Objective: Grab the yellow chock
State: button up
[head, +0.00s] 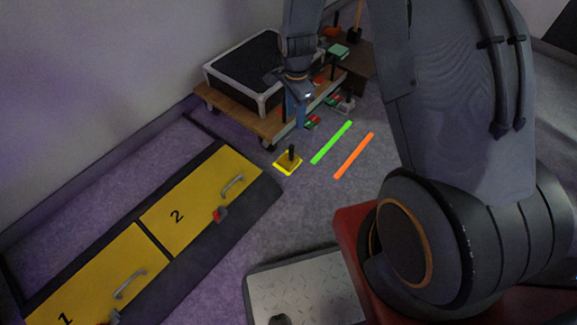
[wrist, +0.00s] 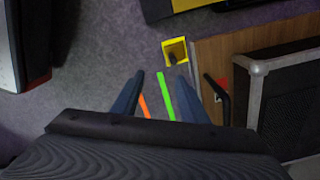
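The yellow chock (head: 288,164) is a small, low yellow block with an upright dark handle. It sits on the floor, with a bright yellow square outline around it, between the yellow panels and the wheeled cart. In the wrist view the chock (wrist: 174,50) shows beyond my fingertips, slightly right of centre. My gripper (head: 294,122) points down beside the cart, above the floor and apart from the chock. In the wrist view my gripper (wrist: 161,76) has its two fingers spread with nothing between them.
A wooden cart (head: 232,111) carries a black case (head: 245,65) close behind my gripper. Small red and green pieces (head: 313,122) lie by it. Green (head: 331,143) and orange (head: 353,156) strips lie on the floor.

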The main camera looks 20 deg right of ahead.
aim_at(291, 152)
jog(key=w+f+m+b, duration=0.1)
jog(key=f+b, duration=0.1)
jog(key=f, duration=0.4)
jog(key=w+f+m+b, duration=0.1)
jog(key=w+f+b, duration=0.1)
jog(key=f, duration=0.4)
jog(key=w+f+m+b, duration=0.2)
jog(key=f+b, duration=0.2)
jog(key=f, duration=0.2)
jog(key=shift+w+f, duration=0.1)
jog(key=shift+f, duration=0.1)
jog(key=shift+s+d+f+b, duration=0.1)
jog(key=shift+f+b, duration=1.05)
jog(key=shift+f, duration=0.8)
jog(key=shift+s+f+b, duration=0.1)
jog(key=shift+f+b, duration=1.05)
jog(key=shift+f, duration=0.75)
grip_shut()
jog(key=shift+r, duration=0.1)
